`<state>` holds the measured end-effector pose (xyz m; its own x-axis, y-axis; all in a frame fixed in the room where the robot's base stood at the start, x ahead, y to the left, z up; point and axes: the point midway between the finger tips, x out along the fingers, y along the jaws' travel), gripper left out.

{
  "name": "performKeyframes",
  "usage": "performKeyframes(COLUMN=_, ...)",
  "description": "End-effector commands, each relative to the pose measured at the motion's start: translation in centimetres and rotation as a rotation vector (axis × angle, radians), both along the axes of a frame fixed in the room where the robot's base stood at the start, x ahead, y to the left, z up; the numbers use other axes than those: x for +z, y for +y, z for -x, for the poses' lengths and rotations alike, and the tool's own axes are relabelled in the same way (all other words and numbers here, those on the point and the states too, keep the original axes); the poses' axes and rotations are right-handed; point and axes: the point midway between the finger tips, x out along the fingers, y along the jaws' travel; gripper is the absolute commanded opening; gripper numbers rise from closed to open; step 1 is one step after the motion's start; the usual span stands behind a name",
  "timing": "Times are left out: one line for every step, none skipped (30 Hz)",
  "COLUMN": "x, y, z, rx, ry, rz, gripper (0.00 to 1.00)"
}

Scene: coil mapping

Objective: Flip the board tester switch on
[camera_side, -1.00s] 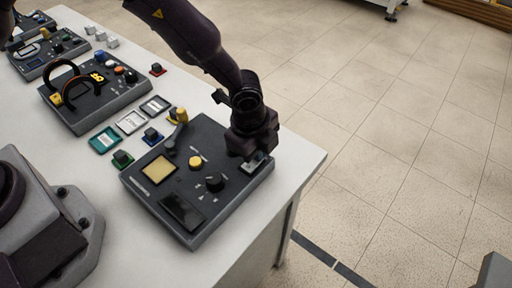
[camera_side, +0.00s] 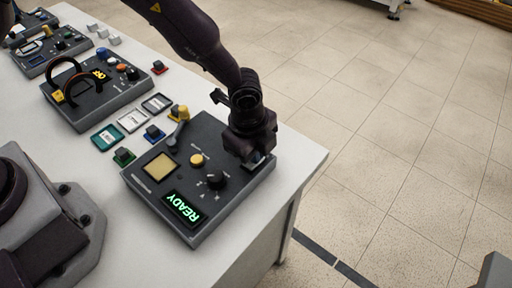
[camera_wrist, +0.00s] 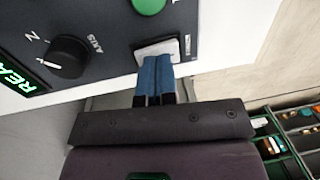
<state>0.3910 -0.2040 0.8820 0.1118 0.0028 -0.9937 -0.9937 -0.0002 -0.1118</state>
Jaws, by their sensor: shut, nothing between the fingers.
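The board tester (camera_side: 222,205) is a dark grey box at the table's near right corner. Its display (camera_side: 182,209) is lit and reads READY in green. The switch (camera_wrist: 158,46) is a pale rocker in a light frame at the tester's edge; in the side view my gripper mostly covers it. My gripper (camera_wrist: 153,62) has its blue fingers shut together, empty, with the tips at the switch's lower edge. I cannot tell whether they press on it. A dark knob (camera_wrist: 68,56) marked AXIS is to the left, and a green round button or lamp (camera_wrist: 149,4) is above.
A yellow button (camera_side: 197,160), a pale yellow square (camera_side: 160,167) and a grey lever (camera_side: 178,133) are on the tester. Small coloured blocks and plates (camera_side: 133,120) lie behind it. Another device (camera_side: 100,99) with black loops stands farther left. The table edge is close on the right.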

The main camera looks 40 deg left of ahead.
Motion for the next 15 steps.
performKeyframes(x=0.0, y=0.0, z=0.0, rx=0.0, ry=0.0, rz=0.0, gripper=0.0)
performKeyframes(x=0.0, y=0.0, z=0.0, rx=0.0, ry=0.0, rz=0.0, gripper=0.0)
performKeyframes(x=0.0, y=0.0, z=0.0, rx=0.0, ry=0.0, rz=0.0, gripper=0.0)
performKeyframes(x=0.0, y=0.0, z=0.0, rx=0.0, ry=0.0, rz=0.0, gripper=0.0)
performKeyframes(x=0.0, y=0.0, z=0.0, rx=0.0, ry=0.0, rz=0.0, gripper=0.0)
performKeyframes(x=0.0, y=0.0, z=0.0, rx=-0.001, ry=0.0, rz=0.0, gripper=0.0)
performKeyframes(x=0.0, y=0.0, z=0.0, rx=0.0, ry=-0.001, rz=0.0, gripper=0.0)
performKeyframes(x=0.1, y=0.0, z=0.0, rx=0.0, ry=-0.001, rz=0.0, gripper=0.0)
performKeyframes(x=0.2, y=0.0, z=-0.1, rx=0.0, ry=-0.001, rz=0.0, gripper=0.0)
performKeyframes(x=0.4, y=0.0, z=-0.1, rx=0.0, ry=-0.001, rz=0.0, gripper=0.0)
performKeyframes(x=0.7, y=0.0, z=-0.2, rx=0.0, ry=-0.002, rz=0.001, gripper=0.0)
performKeyframes(x=1.2, y=0.0, z=-0.3, rx=0.0, ry=-0.004, rz=0.002, gripper=0.0)
performKeyframes(x=1.6, y=0.0, z=-0.3, rx=0.0, ry=-0.004, rz=0.002, gripper=0.0)
performKeyframes(x=2.1, y=0.0, z=-0.4, rx=0.0, ry=-0.004, rz=0.002, gripper=0.0)
performKeyframes(x=2.9, y=-0.1, z=-0.6, rx=0.0, ry=-0.006, rz=0.004, gripper=0.0)
